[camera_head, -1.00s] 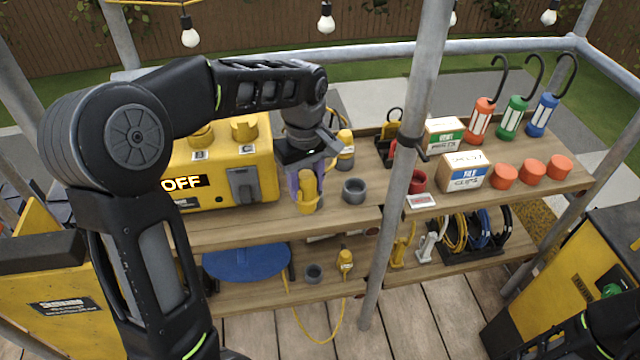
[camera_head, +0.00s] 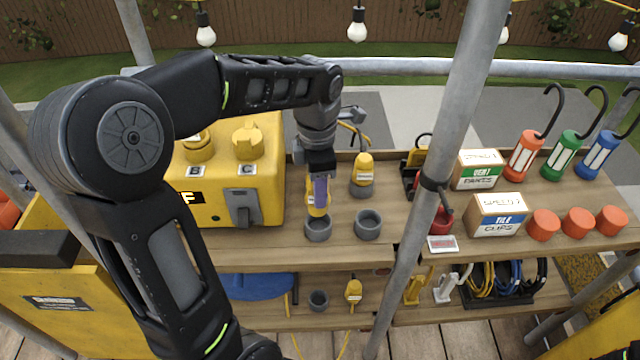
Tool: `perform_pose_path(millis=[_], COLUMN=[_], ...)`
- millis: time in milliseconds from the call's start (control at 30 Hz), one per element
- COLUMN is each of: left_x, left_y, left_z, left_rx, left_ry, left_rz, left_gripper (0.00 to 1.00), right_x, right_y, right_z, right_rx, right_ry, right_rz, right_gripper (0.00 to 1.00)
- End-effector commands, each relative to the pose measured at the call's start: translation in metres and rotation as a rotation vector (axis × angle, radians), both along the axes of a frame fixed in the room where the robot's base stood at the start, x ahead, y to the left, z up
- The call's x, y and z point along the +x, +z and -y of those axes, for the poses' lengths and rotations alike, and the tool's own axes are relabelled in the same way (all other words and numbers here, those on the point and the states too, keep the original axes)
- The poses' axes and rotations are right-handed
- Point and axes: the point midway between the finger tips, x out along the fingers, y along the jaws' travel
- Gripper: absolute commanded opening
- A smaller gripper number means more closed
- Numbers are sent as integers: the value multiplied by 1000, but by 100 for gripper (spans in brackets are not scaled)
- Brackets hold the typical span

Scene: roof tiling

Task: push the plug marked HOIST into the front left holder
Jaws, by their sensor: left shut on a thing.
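My left gripper (camera_head: 320,177) is shut on a yellow plug (camera_head: 318,208) on the upper shelf. The plug points down, and its lower end is at the mouth of the grey front left holder (camera_head: 318,230); I cannot tell how deep it sits. The plug's marking is not readable. The grey front right holder (camera_head: 368,225) beside it is empty. Behind, another yellow plug (camera_head: 363,172) stands in a grey holder (camera_head: 361,191). My right gripper is not in view.
A yellow power box (camera_head: 262,165) stands left of the holders. A grey scaffold pole (camera_head: 447,140) rises in front of the shelf on the right. Boxes, orange caps and hook lamps stand beyond it.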

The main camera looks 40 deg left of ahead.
Motion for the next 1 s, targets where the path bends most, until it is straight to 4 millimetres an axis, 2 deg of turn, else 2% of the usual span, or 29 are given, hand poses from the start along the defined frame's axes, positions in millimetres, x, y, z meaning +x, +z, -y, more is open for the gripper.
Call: perform_pose_path(millis=[267,700,1000], left_x=[0,0,0], left_y=[-7,-48,-58], left_z=[0,0,0], left_rx=[0,0,0], left_ry=[-2,-3,-3], left_rz=[0,0,0], left_gripper=[0,0,0], right_x=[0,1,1], right_y=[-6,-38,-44], right_z=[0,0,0], right_rx=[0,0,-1], right_ry=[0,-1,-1], right_rz=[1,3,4], right_gripper=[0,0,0])
